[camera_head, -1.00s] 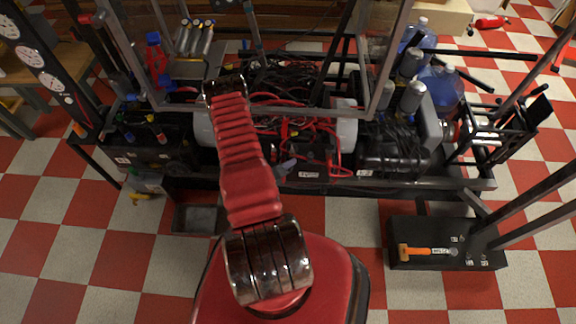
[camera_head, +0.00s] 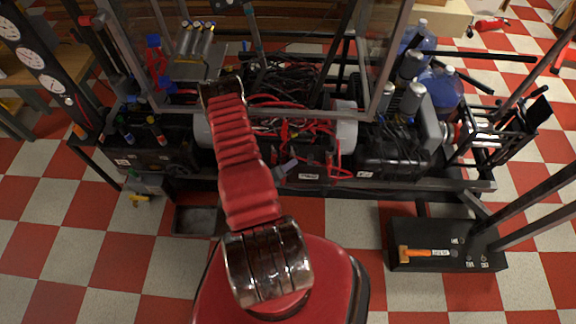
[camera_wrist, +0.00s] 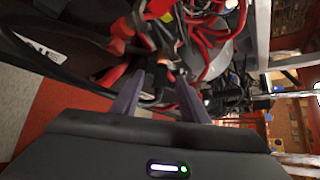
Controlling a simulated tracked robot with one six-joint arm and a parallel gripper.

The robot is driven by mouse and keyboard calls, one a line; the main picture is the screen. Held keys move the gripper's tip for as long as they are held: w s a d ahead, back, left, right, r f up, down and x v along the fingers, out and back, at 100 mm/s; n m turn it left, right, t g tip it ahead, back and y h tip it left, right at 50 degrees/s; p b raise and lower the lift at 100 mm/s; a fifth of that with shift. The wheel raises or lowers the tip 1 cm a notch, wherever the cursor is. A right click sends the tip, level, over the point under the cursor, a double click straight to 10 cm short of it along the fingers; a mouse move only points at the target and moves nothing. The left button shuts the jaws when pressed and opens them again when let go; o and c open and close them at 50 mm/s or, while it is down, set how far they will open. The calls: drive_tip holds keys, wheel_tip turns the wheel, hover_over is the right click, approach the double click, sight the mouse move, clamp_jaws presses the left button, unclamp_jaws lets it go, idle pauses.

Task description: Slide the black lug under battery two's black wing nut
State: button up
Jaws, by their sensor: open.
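My gripper (camera_wrist: 158,98) shows in the wrist view with its two grey-purple fingers apart. A dark, short piece (camera_wrist: 160,76) lies between or just beyond the fingertips; I cannot tell whether it is the black lug, the wing nut or a cable end. No grip on it shows. In the head view my gripper (camera_head: 286,168) is at the front of the frame, beside a black battery (camera_head: 310,177) with a white label too small to read. That labelled case also shows at the wrist view's upper left (camera_wrist: 40,50). The black lug and wing nut cannot be made out for certain.
Red cables (camera_wrist: 205,45) crowd close around the fingers. More black batteries stand left (camera_head: 150,158) and right (camera_head: 385,160) on the metal frame (camera_head: 440,185). A clear panel's post (camera_head: 388,70) rises behind.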

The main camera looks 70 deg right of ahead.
drive_tip(key=v, duration=1.2)
drive_tip(key=shift+w+a+r, duration=0.15)
drive_tip(key=shift+a+r, duration=0.05)
drive_tip(key=shift+a, duration=0.05)
drive_tip(key=shift+r, duration=0.1)
idle(0.4)
drive_tip(key=w+r+m+g, duration=0.1)
drive_tip(key=w+r+m, duration=0.4)
drive_tip(key=r, duration=0.6)
drive_tip(key=w+r+m+g, duration=0.1)
drive_tip(key=w+r+m, duration=0.4)
drive_tip(key=r, duration=0.6)
drive_tip(key=w+a+r+m+t+y, duration=0.25)
drive_tip(key=a+r+m, duration=0.45)
drive_tip(key=a+r, duration=0.5)
drive_tip(key=a+r+m+t+y, duration=0.4)
drive_tip(key=a+r, duration=0.6)
drive_tip(key=a, duration=0.3)
drive_tip(key=a+r+m+t+y, duration=0.3)
drive_tip(key=a+r+t+y, duration=0.2)
drive_tip(key=a+r, duration=0.5)
drive_tip(key=a, duration=0.4)
drive_tip(key=shift+r+m, duration=0.4)
drive_tip(key=shift+t, duration=0.25)
drive_tip(key=shift+c, duration=1.2)
